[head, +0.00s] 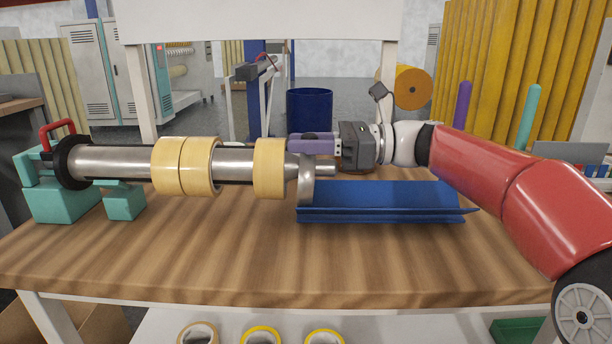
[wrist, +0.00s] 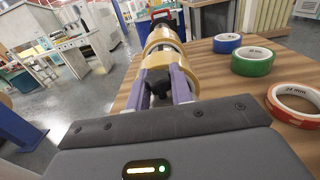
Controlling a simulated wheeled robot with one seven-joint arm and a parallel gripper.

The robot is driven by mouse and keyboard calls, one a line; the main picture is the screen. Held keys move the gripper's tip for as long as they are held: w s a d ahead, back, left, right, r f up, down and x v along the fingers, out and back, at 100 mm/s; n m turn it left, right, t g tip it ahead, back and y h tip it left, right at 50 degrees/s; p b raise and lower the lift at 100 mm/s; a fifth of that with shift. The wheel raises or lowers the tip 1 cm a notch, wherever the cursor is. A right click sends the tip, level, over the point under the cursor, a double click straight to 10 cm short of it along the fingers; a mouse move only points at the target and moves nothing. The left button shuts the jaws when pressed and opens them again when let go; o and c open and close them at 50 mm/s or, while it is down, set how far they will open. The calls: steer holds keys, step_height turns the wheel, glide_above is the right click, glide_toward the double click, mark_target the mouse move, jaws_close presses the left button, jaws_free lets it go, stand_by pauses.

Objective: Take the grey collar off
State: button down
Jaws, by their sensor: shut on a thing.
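The fingers and knob hide most of the collar there.
Two more pale yellow rolls (head: 184,166) sit side by side on the shaft. A blue trough (head: 385,208) lies below and right of the collar. Blue (wrist: 227,43), green (wrist: 252,61) and orange (wrist: 297,105) tape rolls lie on the wooden table (head: 250,270), whose front is clear.

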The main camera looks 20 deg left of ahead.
steer(key=shift+r, duration=0.1)
steer(key=shift+r, duration=0.5)
step_height(320, 180, up, 2)
steer(key=shift+r+p, duration=0.25)
steer(key=shift+p, duration=0.25)
steer(key=p+v, duration=0.1)
steer(key=v, duration=1.7)
steer(key=shift+s+f, duration=0.15)
